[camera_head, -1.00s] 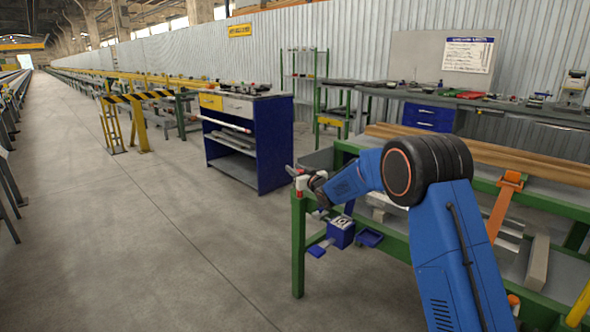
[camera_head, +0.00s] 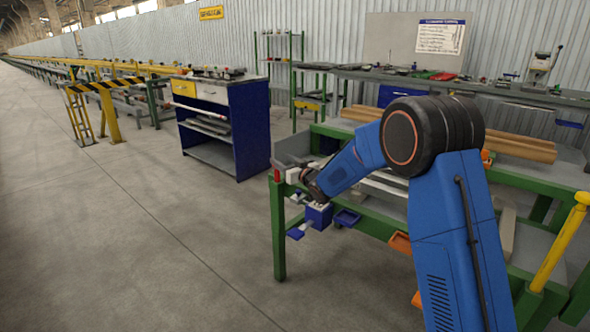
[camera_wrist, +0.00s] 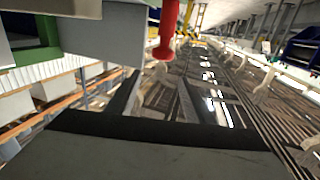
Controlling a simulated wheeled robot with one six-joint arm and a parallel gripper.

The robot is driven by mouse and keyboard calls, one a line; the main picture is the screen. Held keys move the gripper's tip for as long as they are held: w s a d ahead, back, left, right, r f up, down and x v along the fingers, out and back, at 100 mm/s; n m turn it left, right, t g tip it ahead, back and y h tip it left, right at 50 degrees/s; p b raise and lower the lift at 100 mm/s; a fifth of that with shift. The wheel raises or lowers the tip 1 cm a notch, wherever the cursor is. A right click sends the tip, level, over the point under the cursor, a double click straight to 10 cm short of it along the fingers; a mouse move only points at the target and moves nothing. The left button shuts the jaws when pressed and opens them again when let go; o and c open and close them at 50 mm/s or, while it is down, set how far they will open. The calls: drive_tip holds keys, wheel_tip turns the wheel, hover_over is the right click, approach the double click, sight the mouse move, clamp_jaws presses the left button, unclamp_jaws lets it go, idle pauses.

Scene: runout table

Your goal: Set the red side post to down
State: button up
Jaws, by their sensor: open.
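The red side post (camera_wrist: 168,28) shows in the wrist view as a short red bar with a wider rounded end. It hangs into the picture from the top edge, beside a grey block (camera_wrist: 105,32). My gripper (camera_wrist: 155,88) is open, with its dark fingers apart and nothing seen between them. The post's end is just beyond the fingertips, and I see no contact. In the head view my gripper (camera_head: 303,180) is at the near left corner of the green-framed table (camera_head: 279,230).
A blue box (camera_head: 319,215) and a blue tray (camera_head: 347,218) are below the table corner. A blue cabinet (camera_head: 250,130) stands behind to the left. A striped barrier (camera_head: 105,85) is farther left. The floor (camera_head: 130,250) left of the table is clear.

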drive_tip(key=v, duration=0.8)
drive_tip(key=shift+s+d, duration=0.15)
drive_tip(key=s+d+r+m+g+h, duration=0.1)
drive_tip(key=s+d+r+m+h, duration=0.3)
drive_tip(key=s+d, duration=0.7)
drive_tip(key=s+d+r+m+g+h, duration=0.1)
drive_tip(key=s+d+r+g+h, duration=0.3)
drive_tip(key=s+d, duration=0.7)
drive_tip(key=s+d+f+g+h, duration=0.1)
drive_tip(key=s+d+f, duration=0.2)
drive_tip(key=s, duration=0.8)
drive_tip(key=s+d+f+m+g+h, duration=0.1)
drive_tip(key=s+d+f+g, duration=0.1)
drive_tip(key=s, duration=1)
drive_tip(key=s+d+f+m+g, duration=0.1)
drive_tip(key=s+d+f, duration=0.3)
drive_tip(key=s, duration=0.8)
drive_tip(key=shift+s+d+g+h, duration=0.3)
drive_tip(key=shift+d+h, duration=0.1)
drive_tip(key=shift+d, duration=0.3)
drive_tip(key=shift+w+f, duration=0.1)
